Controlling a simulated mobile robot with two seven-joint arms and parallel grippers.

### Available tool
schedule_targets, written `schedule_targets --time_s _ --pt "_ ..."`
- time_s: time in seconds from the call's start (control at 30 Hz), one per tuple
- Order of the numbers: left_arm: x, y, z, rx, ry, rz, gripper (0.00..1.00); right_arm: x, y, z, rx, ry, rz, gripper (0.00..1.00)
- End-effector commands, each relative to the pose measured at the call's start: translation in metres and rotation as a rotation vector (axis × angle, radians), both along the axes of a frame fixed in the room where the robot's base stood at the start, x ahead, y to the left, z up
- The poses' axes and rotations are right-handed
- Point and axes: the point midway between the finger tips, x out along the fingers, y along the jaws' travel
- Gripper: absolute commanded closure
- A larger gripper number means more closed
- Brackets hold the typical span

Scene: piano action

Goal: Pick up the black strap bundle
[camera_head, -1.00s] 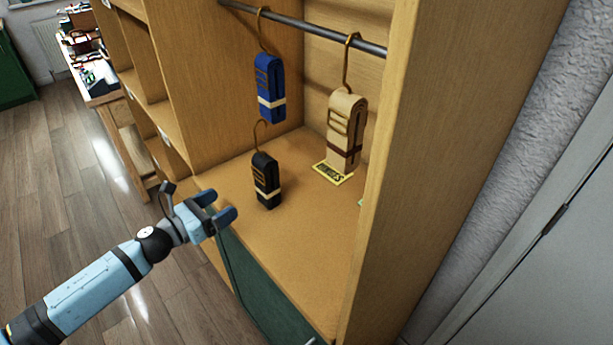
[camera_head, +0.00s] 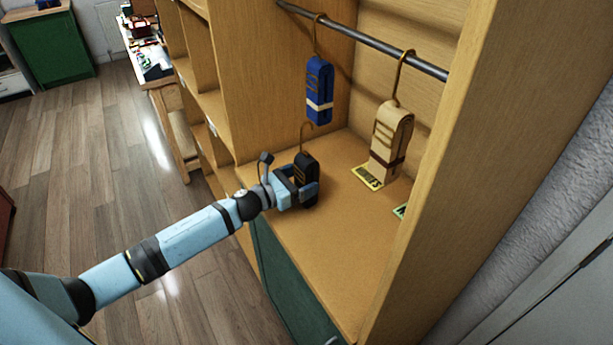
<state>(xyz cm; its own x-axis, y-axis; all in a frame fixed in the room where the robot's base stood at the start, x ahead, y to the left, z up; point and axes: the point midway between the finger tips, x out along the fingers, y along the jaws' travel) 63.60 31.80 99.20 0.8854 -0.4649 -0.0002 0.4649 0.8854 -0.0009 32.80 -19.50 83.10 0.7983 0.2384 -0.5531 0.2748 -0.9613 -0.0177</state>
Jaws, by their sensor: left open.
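The black strap bundle (camera_head: 308,164) stands upright on the wooden shelf floor, with its brass hook pointing up. My left gripper (camera_head: 304,183) is at the bundle, with its blue-grey fingers around the bundle's middle or just in front of it. The jaws are open, and I cannot tell whether a finger touches the bundle. The gripper hides part of the bundle's front and lower body. My right gripper is not in view.
A blue strap bundle (camera_head: 319,92) and a beige strap bundle (camera_head: 390,140) hang from the metal rail (camera_head: 372,41) above. A yellow label (camera_head: 368,178) lies under the beige one. A tall wooden side panel (camera_head: 448,160) bounds the right. The front shelf floor (camera_head: 335,250) is clear.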

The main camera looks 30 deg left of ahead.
Motion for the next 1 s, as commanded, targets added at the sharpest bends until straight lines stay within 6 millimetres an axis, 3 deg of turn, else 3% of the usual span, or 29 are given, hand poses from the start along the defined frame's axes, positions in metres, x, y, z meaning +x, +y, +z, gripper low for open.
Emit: schedule_targets --time_s 0.13,0.37,0.47,0.63,1.0 --pt "0.0133 -0.0065 0.0011 0.0 0.0 0.0 0.17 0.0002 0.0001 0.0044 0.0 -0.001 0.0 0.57" --pt "0.0144 -0.007 -0.0001 0.001 0.0 0.0 0.17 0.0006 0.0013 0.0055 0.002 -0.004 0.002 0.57" --pt "0.0143 -0.0069 0.0 0.001 0.0 0.0 0.35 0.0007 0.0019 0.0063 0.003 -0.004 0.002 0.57" --pt "0.0142 -0.0069 0.0 0.001 0.0 0.0 0.74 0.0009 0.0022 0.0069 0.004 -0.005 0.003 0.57" --pt "0.0145 -0.0067 0.0053 0.001 -0.003 -0.001 0.76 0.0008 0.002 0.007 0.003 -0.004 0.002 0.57"
